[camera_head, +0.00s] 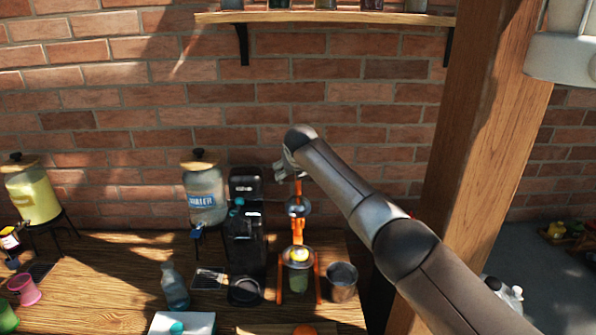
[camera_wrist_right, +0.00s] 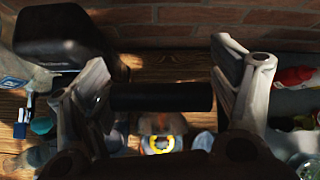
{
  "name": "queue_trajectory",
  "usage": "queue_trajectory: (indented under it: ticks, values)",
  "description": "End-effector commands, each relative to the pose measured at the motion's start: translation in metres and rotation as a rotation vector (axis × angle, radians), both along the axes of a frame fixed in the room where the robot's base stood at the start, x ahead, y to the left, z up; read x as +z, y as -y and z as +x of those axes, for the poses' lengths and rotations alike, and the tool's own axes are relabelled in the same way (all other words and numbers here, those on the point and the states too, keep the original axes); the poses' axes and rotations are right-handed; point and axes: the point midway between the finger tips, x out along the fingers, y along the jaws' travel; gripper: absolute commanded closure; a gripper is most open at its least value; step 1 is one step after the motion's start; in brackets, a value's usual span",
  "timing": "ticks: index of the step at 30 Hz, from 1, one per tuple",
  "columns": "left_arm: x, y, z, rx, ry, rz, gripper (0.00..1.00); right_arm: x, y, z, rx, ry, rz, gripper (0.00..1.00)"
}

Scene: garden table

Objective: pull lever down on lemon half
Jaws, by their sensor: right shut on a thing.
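The orange citrus press (camera_head: 298,230) stands on the wooden table, its lever arm raised upright. A yellow lemon half (camera_head: 299,255) sits in the press below the metal pressing cup (camera_head: 298,206). It also shows in the right wrist view (camera_wrist_right: 158,144), below the lever handle. My right gripper (camera_head: 284,167) is at the top of the lever, with the arm reaching in from the lower right. In the right wrist view, the black lever handle (camera_wrist_right: 160,96) lies across between its two fingers, and the gripper is shut on it. My left gripper is out of view.
A black coffee machine (camera_head: 246,235) stands close left of the press, and a metal cup (camera_head: 342,282) close right. A glass (camera_head: 298,281) is under the press. A water dispenser (camera_head: 205,195) and brick wall are behind. A wooden post (camera_head: 480,130) rises at right.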

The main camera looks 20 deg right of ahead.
Motion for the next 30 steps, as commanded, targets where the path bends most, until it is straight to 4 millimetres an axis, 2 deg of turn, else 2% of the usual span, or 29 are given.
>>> queue_trajectory:
  ticks: [1, 7, 8, 12, 23, 26, 30]
  values:
    - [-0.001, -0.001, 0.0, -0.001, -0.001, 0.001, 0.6, -0.01, 0.001, -0.003, -0.005, -0.021, 0.0, 0.62]
    - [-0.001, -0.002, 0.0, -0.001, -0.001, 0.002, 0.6, -0.011, 0.001, -0.003, -0.005, -0.022, 0.0, 0.62]
    - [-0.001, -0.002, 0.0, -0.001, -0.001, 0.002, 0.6, -0.011, 0.001, -0.003, -0.005, -0.022, 0.0, 0.16]
    - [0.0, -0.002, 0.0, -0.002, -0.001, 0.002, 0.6, -0.008, 0.001, -0.002, -0.004, -0.017, -0.001, 0.0]
    - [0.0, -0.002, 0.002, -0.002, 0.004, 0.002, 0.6, -0.003, 0.0, -0.001, -0.002, -0.007, 0.0, 0.0]
    - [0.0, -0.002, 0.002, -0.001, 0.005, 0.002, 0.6, 0.005, 0.001, -0.001, -0.002, -0.006, 0.001, 0.0]
    - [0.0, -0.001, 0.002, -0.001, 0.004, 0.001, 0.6, 0.029, 0.001, 0.0, -0.002, -0.004, 0.0, 0.0]
